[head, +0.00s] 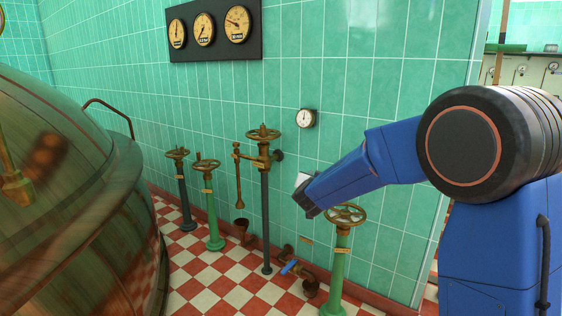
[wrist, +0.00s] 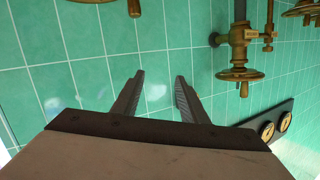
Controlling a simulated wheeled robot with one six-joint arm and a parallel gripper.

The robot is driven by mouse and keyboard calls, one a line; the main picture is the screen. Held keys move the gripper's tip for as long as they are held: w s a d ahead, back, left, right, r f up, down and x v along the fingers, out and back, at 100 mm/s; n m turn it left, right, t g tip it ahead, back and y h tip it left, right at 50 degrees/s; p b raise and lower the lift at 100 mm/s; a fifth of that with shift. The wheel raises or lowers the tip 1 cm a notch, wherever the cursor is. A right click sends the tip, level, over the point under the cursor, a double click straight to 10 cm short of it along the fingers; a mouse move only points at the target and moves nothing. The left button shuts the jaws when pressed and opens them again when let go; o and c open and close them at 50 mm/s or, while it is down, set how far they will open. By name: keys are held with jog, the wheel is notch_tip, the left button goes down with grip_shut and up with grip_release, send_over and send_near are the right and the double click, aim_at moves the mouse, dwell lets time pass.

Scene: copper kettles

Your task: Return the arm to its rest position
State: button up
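My blue arm (head: 345,170) reaches in from the right in the head view, bent at a large black joint. Its far end is in front of the tiled wall, above and left of a green-posted handwheel valve (head: 344,215). The fingers are not clear there. In the wrist view my gripper (wrist: 156,82) has its two dark fingers apart. Only green tiles show between them, and it holds nothing.
A big copper kettle (head: 60,190) fills the left. Several valves on posts, including a tall brass one (head: 264,160), stand along the wall. A gauge panel (head: 213,31) and small round gauge (head: 305,118) hang above. The checkered floor (head: 222,283) has open room.

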jog(key=s+d+r+n+g+y, duration=0.2)
jog(key=s+y, duration=0.1)
jog(key=s, duration=0.8)
jog(key=s+d+r+n+g+y, duration=0.1)
jog(key=s+r+n+g+y, duration=0.2)
jog(key=s, duration=0.8)
jog(key=s+d+f+g, duration=0.2)
jog(key=s+d+f, duration=0.1)
jog(key=s, duration=0.8)
jog(key=s+d+f+g+h, duration=0.1)
jog(key=s+d+f, duration=0.3)
jog(key=s, duration=0.7)
jog(key=s+d+f+g+h, duration=0.1)
jog(key=s+d+f, duration=0.3)
jog(key=s, duration=0.7)
jog(key=shift+s+d+f+g, duration=0.3)
jog(key=shift+d+g, duration=0.2)
jog(key=shift+g, duration=0.3)
